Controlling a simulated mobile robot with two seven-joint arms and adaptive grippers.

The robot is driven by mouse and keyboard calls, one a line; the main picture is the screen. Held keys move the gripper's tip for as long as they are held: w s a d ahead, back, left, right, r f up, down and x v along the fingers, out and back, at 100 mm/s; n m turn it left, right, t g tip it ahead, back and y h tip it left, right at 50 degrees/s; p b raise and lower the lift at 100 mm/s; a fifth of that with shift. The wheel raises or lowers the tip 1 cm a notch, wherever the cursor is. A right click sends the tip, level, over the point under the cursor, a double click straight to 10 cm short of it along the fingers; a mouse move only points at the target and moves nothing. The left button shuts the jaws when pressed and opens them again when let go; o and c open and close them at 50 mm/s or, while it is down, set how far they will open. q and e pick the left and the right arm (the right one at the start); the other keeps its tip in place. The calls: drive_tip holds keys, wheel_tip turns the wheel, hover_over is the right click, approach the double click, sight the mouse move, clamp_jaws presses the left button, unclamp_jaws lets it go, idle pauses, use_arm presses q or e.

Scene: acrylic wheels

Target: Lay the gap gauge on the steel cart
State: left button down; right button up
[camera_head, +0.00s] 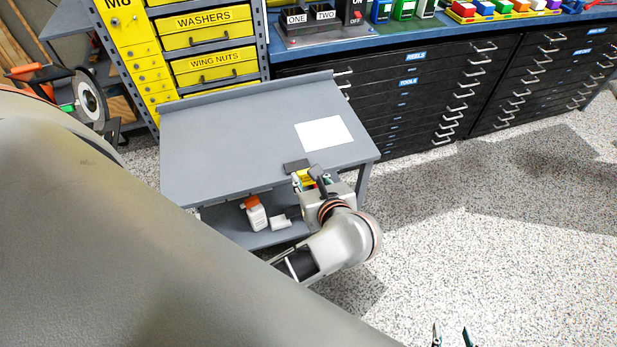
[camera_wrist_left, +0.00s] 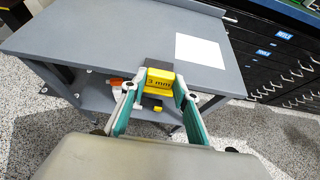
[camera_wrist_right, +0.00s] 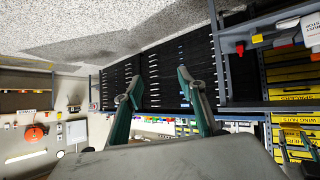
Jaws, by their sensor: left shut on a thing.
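My left gripper (camera_head: 304,181) is shut on the gap gauge, a yellow block marked "3 mm" with a dark grey part. The gauge (camera_wrist_left: 160,83) sits between the green-lined fingers in the left wrist view. In the head view its dark part (camera_head: 296,166) overlaps the front edge of the steel cart (camera_head: 230,130); I cannot tell its height above the top. The left gripper (camera_wrist_left: 160,98) partly hides the gauge. My right gripper (camera_head: 453,338) is at the bottom edge of the head view, away from the cart. Its fingers (camera_wrist_right: 158,85) are apart with nothing between them.
A white sheet (camera_head: 324,133) lies on the cart's right side; the rest of the top is clear. A white bottle with an orange cap (camera_head: 256,214) and a small white item (camera_head: 280,222) are on the lower shelf. Yellow drawers (camera_head: 208,40) and black cabinets (camera_head: 420,95) stand behind.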

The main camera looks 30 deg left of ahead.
sight(305, 171)
use_arm(q)
drive_tip(key=shift+f, duration=0.1)
drive_tip(key=shift+r+b+x, duration=0.25)
drive_tip(key=shift+b+x, duration=0.9)
drive_tip(key=shift+x, duration=0.45)
drive_tip(key=shift+w+a+f+b, duration=0.2)
drive_tip(key=shift+w+a+b, duration=0.2)
drive_tip(key=shift+w+a, duration=0.25)
drive_tip(key=shift+w+a+b, duration=0.6)
drive_tip(key=shift+w+a, duration=0.55)
drive_tip(key=shift+a, duration=0.3)
drive_tip(key=shift+f+b, duration=0.35)
drive_tip(key=shift+f, duration=0.1)
drive_tip(key=shift+f+b, duration=0.2)
drive_tip(key=shift+b, duration=0.15)
